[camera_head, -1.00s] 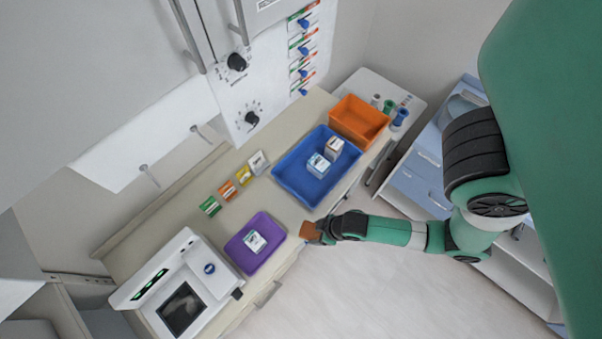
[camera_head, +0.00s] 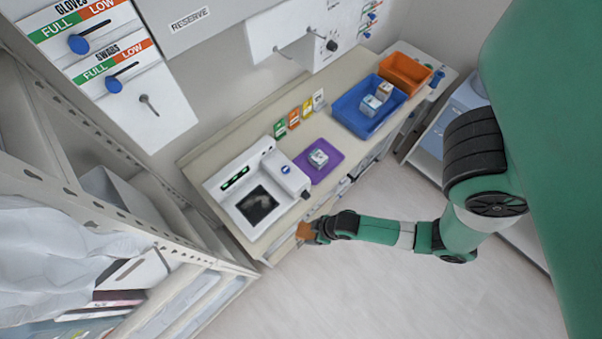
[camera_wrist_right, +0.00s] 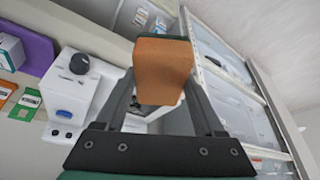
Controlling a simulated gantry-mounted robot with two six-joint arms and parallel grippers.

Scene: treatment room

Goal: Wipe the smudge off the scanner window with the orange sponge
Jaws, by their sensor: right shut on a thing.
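The orange sponge (camera_head: 304,230) is held in my right gripper (camera_head: 313,231), just off the counter's front edge near the scanner. In the right wrist view the sponge (camera_wrist_right: 163,68) sits between the two fingers of the right gripper (camera_wrist_right: 162,84), which is shut on it. The white scanner (camera_head: 226,192) stands on the counter with its dark square window (camera_head: 257,205) facing up. The sponge is apart from the window. A smudge is too faint to make out. In the right wrist view the scanner (camera_wrist_right: 72,92) is partly hidden by the finger and sponge. My left gripper is out of view.
A purple mat or tray (camera_head: 330,168) with a small box (camera_head: 318,158) lies right of the scanner. A blue tray (camera_head: 347,112) with boxes and an orange bin (camera_head: 405,72) stand farther right. Small coloured packets (camera_head: 294,119) line the back. A shelf rack (camera_head: 110,230) is at left.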

